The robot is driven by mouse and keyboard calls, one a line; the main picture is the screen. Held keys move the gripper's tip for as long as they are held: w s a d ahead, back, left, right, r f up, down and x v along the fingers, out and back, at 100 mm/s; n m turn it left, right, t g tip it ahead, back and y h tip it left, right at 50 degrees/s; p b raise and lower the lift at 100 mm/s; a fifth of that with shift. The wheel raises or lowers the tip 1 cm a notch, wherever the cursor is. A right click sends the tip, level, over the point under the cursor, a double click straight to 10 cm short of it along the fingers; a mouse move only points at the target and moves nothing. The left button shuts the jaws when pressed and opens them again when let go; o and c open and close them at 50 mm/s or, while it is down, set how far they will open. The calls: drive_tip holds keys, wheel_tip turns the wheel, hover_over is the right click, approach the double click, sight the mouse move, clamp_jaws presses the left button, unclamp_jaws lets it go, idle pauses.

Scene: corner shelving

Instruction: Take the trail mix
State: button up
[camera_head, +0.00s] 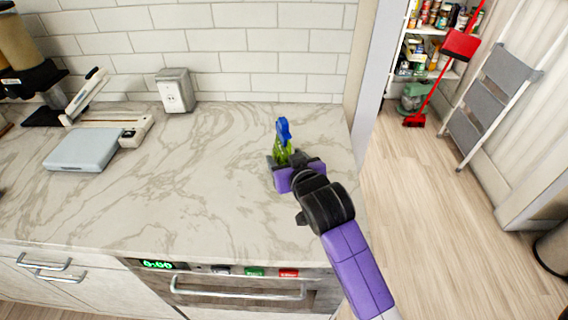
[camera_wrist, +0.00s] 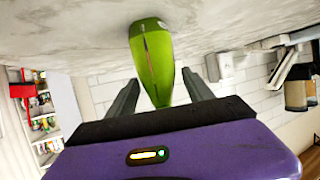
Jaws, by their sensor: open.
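A green bottle-like thing with a blue top (camera_head: 283,133) stands upright on the marble counter. I cannot make out any label, and nothing else in view is clearly trail mix. My gripper (camera_head: 285,161) is low over the counter at the green thing, hiding its lower part in the head view. In the wrist view the green body (camera_wrist: 152,62) lies between the two spread fingers of my gripper (camera_wrist: 161,80). The fingers are open, with a visible gap beside the body at least on the right. The blue top is not visible in the wrist view.
The counter (camera_head: 190,190) is clear around the green thing; its right edge is close by. A grey scale-like slab (camera_head: 84,149) lies at left. Stocked shelves (camera_head: 432,50), a red broom (camera_head: 437,85) and a stepladder (camera_head: 497,85) are beyond.

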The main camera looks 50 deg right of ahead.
drive_tip(key=shift+x, duration=0.9)
drive_tip(key=shift+a, duration=0.1)
drive_tip(key=shift+c, duration=0.2)
clamp_jaws()
drive_tip(key=shift+r, duration=0.15)
